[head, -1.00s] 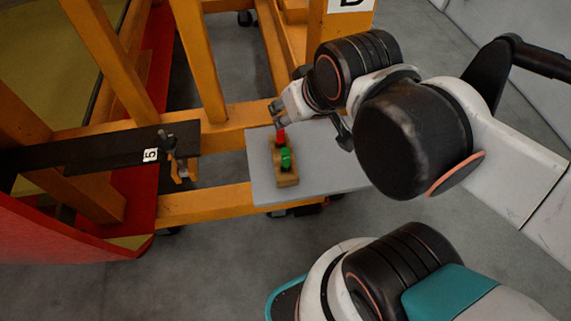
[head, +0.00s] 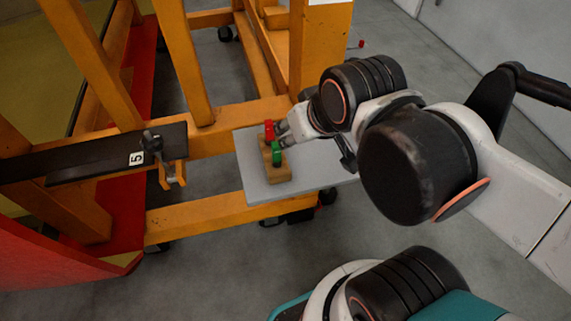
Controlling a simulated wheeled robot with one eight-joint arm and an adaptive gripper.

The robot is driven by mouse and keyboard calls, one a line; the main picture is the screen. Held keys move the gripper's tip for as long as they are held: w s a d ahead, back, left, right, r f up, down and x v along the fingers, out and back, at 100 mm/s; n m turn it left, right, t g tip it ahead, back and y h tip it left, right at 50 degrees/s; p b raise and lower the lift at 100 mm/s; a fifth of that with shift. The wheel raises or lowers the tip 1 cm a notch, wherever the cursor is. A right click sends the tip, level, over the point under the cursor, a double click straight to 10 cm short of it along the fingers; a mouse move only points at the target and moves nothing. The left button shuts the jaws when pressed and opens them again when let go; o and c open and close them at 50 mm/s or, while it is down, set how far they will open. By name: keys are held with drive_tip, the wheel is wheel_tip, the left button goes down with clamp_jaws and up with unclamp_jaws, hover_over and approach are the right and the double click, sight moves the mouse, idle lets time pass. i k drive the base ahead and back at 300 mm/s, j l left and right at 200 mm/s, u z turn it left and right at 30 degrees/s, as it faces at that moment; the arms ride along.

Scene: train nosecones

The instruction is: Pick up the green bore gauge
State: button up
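The green bore gauge (head: 276,153) stands in a small wooden block (head: 279,172) on a grey shelf plate. A red gauge (head: 269,130) stands just behind it in the same block. My gripper (head: 284,137) is at the block's upper right, close beside the two gauges. Its fingers are small and partly hidden by the gauges and my wrist, so I cannot tell whether they are open or touching either gauge.
The grey plate (head: 256,187) is fixed to an orange frame (head: 195,215). A dark bar labelled 5 (head: 95,160) with a clamp (head: 165,165) juts in from the left. A red curved panel (head: 50,265) is at lower left. Grey floor (head: 225,275) is open in front.

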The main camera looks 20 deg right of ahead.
sight(276, 152)
drive_tip(key=k+j+z, duration=0.25)
drive_tip(key=k+z, duration=0.15)
drive_tip(key=k+j+z, duration=0.1)
drive_tip(key=k+z, duration=0.35)
